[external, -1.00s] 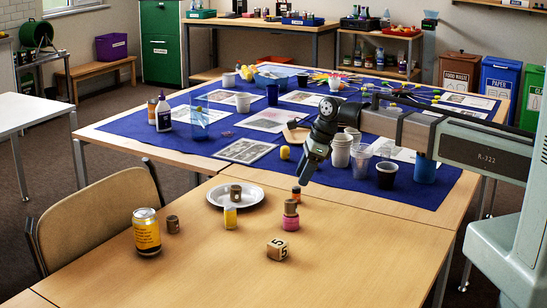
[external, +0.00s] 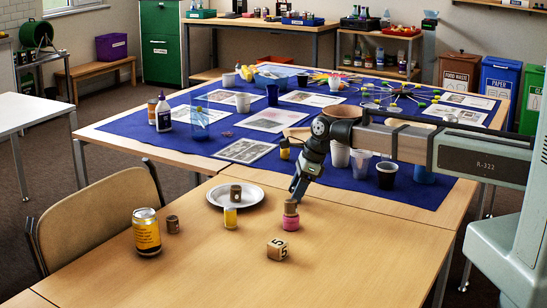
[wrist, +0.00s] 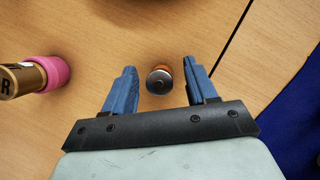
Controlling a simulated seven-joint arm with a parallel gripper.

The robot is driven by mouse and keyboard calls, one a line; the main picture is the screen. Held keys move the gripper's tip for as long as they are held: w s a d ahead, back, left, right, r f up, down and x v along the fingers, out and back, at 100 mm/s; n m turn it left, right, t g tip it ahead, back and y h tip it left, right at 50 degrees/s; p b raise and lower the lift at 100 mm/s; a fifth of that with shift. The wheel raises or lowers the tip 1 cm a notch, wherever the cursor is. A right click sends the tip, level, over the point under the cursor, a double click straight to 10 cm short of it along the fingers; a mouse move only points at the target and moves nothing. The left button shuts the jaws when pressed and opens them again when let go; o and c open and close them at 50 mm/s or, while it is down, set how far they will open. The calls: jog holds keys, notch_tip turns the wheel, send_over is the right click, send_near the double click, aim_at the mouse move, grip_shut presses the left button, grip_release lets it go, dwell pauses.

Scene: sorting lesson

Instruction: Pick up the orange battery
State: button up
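The orange battery (wrist: 162,81) stands upright on the wooden table in the wrist view, seen from above with its round grey end up and a strip of orange side showing. My gripper (wrist: 159,68) is open, with one blue finger on each side of the battery and a gap on both sides. In the external view my gripper (external: 297,192) points down at the table just behind a brown cylinder on a pink piece, and it hides the battery there.
The brown cylinder (external: 291,207) with the pink piece (external: 291,223) stands close to the gripper; they also show at the wrist view's left. A numbered wooden cube (external: 277,249), yellow cylinder (external: 230,218), white plate (external: 254,201) and can (external: 147,234) are nearby. The front right tabletop is clear.

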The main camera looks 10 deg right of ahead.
jog(key=c, duration=1)
grip_shut()
jog(key=shift+r, duration=0.1)
